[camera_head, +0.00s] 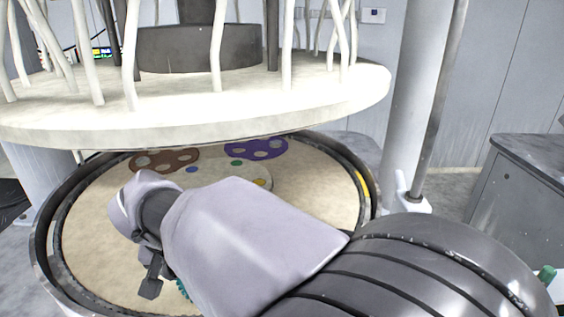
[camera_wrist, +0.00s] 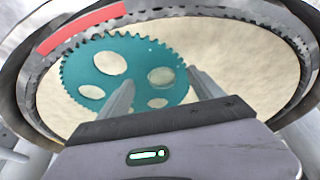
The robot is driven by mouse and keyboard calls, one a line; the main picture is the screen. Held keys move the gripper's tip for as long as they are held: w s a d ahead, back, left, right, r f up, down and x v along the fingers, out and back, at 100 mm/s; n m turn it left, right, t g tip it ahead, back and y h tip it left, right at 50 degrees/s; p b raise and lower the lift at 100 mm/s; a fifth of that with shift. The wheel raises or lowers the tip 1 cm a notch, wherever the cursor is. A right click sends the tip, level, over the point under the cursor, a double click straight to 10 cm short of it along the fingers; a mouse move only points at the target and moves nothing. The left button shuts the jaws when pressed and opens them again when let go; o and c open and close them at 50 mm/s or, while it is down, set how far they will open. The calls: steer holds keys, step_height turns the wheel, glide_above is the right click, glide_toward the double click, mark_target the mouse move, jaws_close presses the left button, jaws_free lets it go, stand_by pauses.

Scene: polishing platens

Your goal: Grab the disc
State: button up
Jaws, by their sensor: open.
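In the wrist view a teal toothed carrier (camera_wrist: 135,58) lies flat on the beige platen (camera_wrist: 225,50), with several round openings. One round spot (camera_wrist: 160,77) between my fingertips looks greyer than the others; I cannot tell whether it is a disc or bare platen. My gripper (camera_wrist: 160,76) is open, its two fingers apart over the near right part of the carrier, and nothing is held. In the head view my arm covers most of the teal carrier; a sliver of its edge (camera_head: 183,290) shows. Small blue (camera_head: 191,169), green (camera_head: 237,163) and yellow (camera_head: 259,182) discs lie farther back.
A brown carrier (camera_head: 150,162) and a purple carrier (camera_head: 240,151) lie at the back of the platen. A dark ring wall (camera_head: 45,245) surrounds it. A large pale upper plate (camera_head: 250,122) hangs above the back. A red strip (camera_wrist: 85,25) marks the rim.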

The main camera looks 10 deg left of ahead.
steer(key=w, duration=0.1)
steer(key=w+a, duration=0.1)
steer(key=w, duration=0.1)
steer(key=shift+f, duration=0.1)
steer(key=b+x, duration=0.2)
steer(key=x, duration=0.3)
steer(key=shift+d, duration=0.1)
steer(key=shift+s, duration=0.1)
steer(key=shift+d, duration=0.2)
steer(key=c, duration=1.6)
